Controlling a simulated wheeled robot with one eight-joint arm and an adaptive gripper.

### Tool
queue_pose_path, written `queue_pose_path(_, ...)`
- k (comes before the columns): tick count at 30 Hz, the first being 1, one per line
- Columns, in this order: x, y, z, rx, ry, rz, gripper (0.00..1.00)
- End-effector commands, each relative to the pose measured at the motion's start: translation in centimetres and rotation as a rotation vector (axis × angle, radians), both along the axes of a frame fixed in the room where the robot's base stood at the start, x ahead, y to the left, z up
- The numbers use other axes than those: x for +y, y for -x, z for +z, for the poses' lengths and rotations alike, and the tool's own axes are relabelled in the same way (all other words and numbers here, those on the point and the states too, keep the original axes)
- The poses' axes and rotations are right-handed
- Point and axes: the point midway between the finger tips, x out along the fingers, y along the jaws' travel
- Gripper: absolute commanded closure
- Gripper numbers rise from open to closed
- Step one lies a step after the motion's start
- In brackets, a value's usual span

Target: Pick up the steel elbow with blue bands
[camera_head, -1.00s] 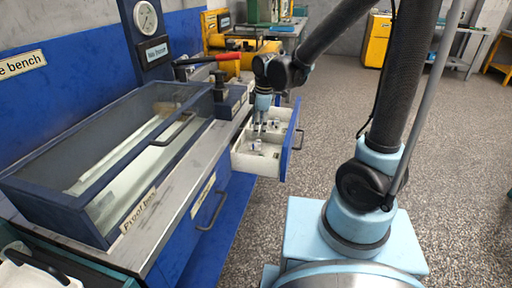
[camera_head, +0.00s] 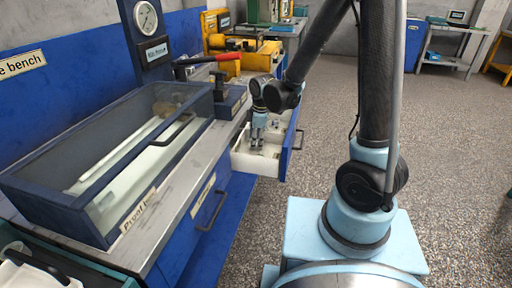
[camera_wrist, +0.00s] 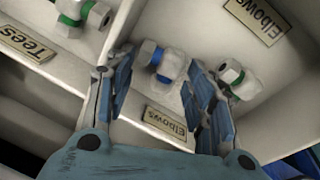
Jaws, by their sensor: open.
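The steel elbow with a blue band (camera_wrist: 160,62) lies in a compartment of the open drawer (camera_head: 245,160), beside a label reading "Elbows". In the wrist view my gripper (camera_wrist: 157,85) is open, with one finger on either side of the elbow's near part. I cannot tell whether the fingers touch it. In the head view my gripper (camera_head: 257,145) points down into the drawer, and the elbow is too small to make out there.
A steel fitting with a green band (camera_wrist: 236,78) lies close to the right finger. Another green-banded fitting (camera_wrist: 80,15) lies in the "Tees" compartment, beyond a white divider (camera_wrist: 128,22). The glass-topped proof box (camera_head: 120,150) stands on the bench left of the drawer.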

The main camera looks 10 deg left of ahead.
Motion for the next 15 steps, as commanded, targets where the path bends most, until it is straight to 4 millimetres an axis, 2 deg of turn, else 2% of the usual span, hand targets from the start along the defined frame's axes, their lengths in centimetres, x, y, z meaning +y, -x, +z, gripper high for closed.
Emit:
queue_pose_path(4,0.09,-0.09,-0.76,0.0,0.0,0.0,0.5)
queue_pose_path(12,0.1,-0.1,-0.9,0.0,-0.001,0.0,0.5)
queue_pose_path(13,0.1,-0.1,-0.9,0.0,-0.001,0.0,0.53)
queue_pose_path(15,0.1,-0.1,-0.9,0.0,-0.001,0.0,0.69)
